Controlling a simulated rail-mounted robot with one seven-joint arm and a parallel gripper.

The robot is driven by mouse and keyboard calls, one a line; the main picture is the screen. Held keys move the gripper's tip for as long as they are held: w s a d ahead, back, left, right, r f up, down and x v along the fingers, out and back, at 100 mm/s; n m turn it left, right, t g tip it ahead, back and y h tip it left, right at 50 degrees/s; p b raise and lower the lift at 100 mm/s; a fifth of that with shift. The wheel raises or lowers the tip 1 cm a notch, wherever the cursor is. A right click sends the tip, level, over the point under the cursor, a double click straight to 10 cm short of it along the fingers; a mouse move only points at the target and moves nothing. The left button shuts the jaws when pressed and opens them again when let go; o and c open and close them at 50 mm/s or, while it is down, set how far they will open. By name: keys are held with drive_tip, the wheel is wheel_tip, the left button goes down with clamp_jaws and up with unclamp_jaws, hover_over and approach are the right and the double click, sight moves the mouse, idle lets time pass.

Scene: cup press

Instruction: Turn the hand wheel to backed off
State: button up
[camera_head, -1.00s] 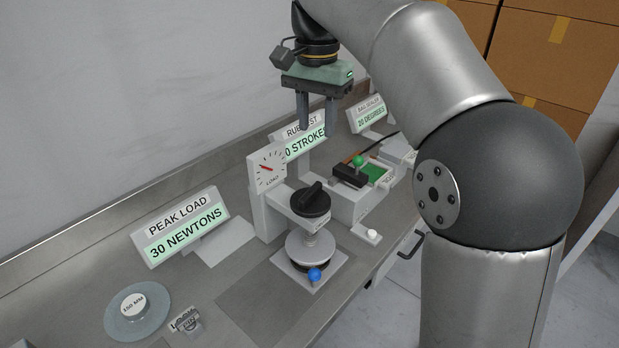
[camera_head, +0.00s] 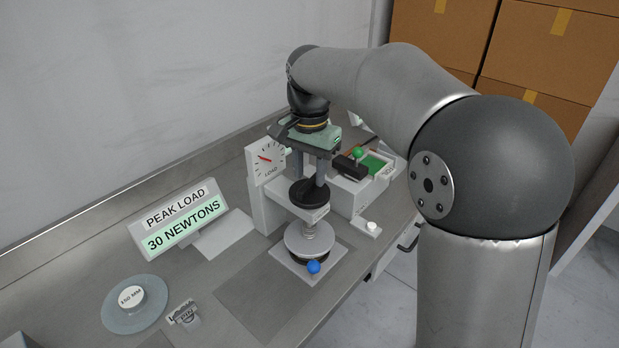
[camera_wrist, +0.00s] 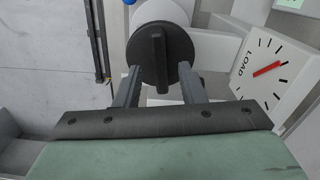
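The hand wheel (camera_head: 309,194) is a black disc with a raised bar across its top, mounted on the upright press (camera_head: 264,208). It also shows in the wrist view (camera_wrist: 158,52), with the bar running up and down the picture. My gripper (camera_head: 309,181) points down just over the wheel. In the wrist view my gripper (camera_wrist: 160,74) is open, one finger on each side of the bar, near the wheel's edge. Nothing is seen held, and I cannot tell whether the fingers touch the wheel.
A sign (camera_head: 181,222) reads "PEAK LOAD 30 NEWTONS". A round plate (camera_head: 150,315) and a small labelled block (camera_head: 184,314) lie at the front left. A device with a green knob (camera_head: 357,153) stands behind the press. A blue ball (camera_head: 314,267) sits at the press base.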

drive_tip(key=shift+f, duration=1.1)
clamp_jaws()
drive_tip(key=shift+n, duration=0.3)
